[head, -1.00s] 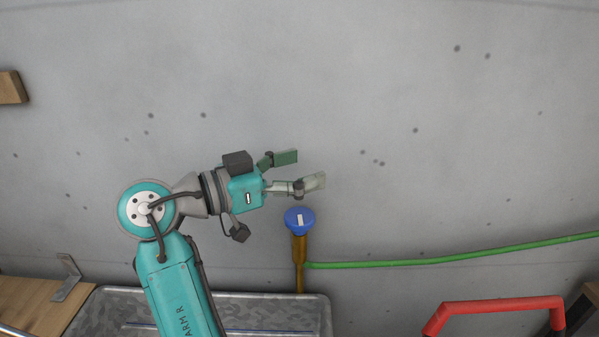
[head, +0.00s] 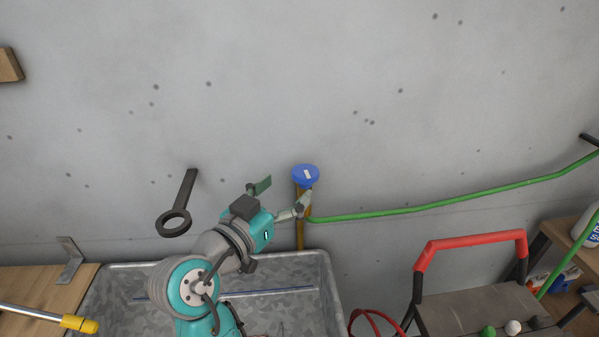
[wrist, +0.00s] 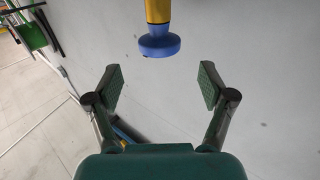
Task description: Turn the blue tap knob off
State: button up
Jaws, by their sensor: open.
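The blue tap knob (head: 306,175) is a round disc with a small white mark, on top of a brass pipe (head: 300,236) against the grey wall. My gripper (head: 283,192) is open and empty. In the head view it is just left of and slightly below the knob, with one finger overlapping the pipe. In the wrist view the knob (wrist: 159,46) hangs from the yellow pipe (wrist: 158,11), beyond the open fingertips (wrist: 160,85) and between their lines. No contact shows. The white mark is hidden in the wrist view.
A green hose (head: 430,207) runs right from the pipe. A galvanized tub (head: 331,290) stands below. A dark ring bracket (head: 175,222) sticks out of the wall at left. A red-handled cart (head: 470,241) is at right. The wall above the knob is clear.

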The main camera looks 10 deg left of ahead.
aim_at(297, 178)
jog(key=x, duration=0.7)
jog(key=shift+w+d, duration=0.1)
jog(key=shift+w, duration=0.1)
jog(key=c, duration=1.2)
jog(key=shift+o, duration=0.2)
jog(key=shift+m+g+h, duration=0.5)
jog(key=shift+m+h, duration=0.3)
jog(key=shift+h, duration=0.3)
jog(key=o, duration=1.2)
jog(key=shift+c, duration=0.2)
